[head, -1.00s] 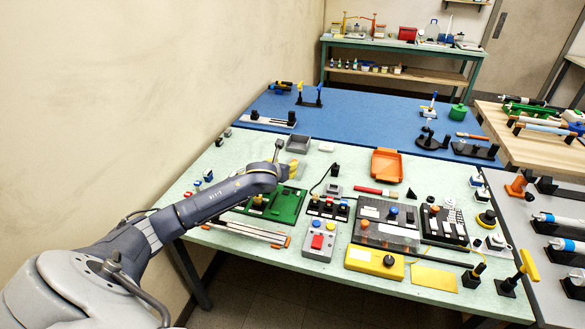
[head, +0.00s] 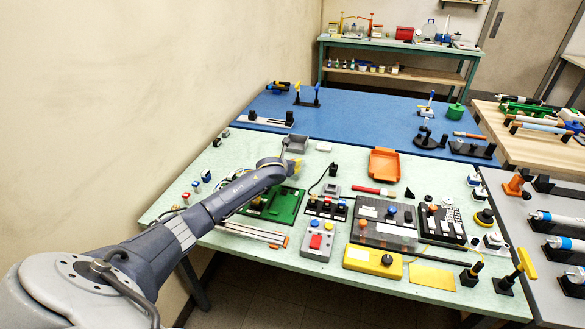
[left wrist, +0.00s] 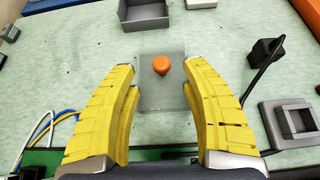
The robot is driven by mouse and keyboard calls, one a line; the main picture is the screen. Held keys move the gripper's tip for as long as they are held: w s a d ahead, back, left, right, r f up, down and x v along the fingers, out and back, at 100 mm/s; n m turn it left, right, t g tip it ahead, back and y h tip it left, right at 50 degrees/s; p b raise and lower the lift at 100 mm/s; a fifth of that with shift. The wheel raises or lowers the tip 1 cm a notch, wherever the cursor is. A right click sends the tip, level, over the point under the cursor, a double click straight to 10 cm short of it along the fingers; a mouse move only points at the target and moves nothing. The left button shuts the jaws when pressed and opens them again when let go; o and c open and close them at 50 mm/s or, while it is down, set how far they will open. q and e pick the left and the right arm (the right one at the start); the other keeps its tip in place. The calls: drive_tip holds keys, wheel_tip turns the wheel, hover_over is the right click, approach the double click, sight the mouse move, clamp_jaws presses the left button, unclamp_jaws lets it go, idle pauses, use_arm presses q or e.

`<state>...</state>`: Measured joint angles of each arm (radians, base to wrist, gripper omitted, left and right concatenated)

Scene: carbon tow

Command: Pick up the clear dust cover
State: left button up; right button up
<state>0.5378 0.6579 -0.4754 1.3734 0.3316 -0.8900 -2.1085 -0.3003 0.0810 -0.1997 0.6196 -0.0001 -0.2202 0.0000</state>
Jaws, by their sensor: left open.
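A see-through grey plate-like piece with an orange knob, which looks like the clear dust cover (left wrist: 150,92), lies on the pale green bench top in the left wrist view. The yellow fingers of my left gripper (left wrist: 162,105) are open, one on each side of it, with gaps between fingers and cover. In the head view my left gripper (head: 294,167) is over the bench just behind the green board, and its arm and fingers hide the cover there. How high the fingertips are above the bench is hard to tell. My right gripper is in neither view.
A grey tray (left wrist: 145,14) lies just beyond the cover. A black part with a cord (left wrist: 264,55) and a grey square frame (left wrist: 293,122) lie to the right. Cables (left wrist: 42,128) lie at the left. The green board (head: 283,205) is close in front.

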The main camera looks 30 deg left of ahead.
use_arm(q)
drive_tip(key=shift+x, duration=2.35)
drive_tip(key=shift+c, duration=0.2)
clamp_jaws()
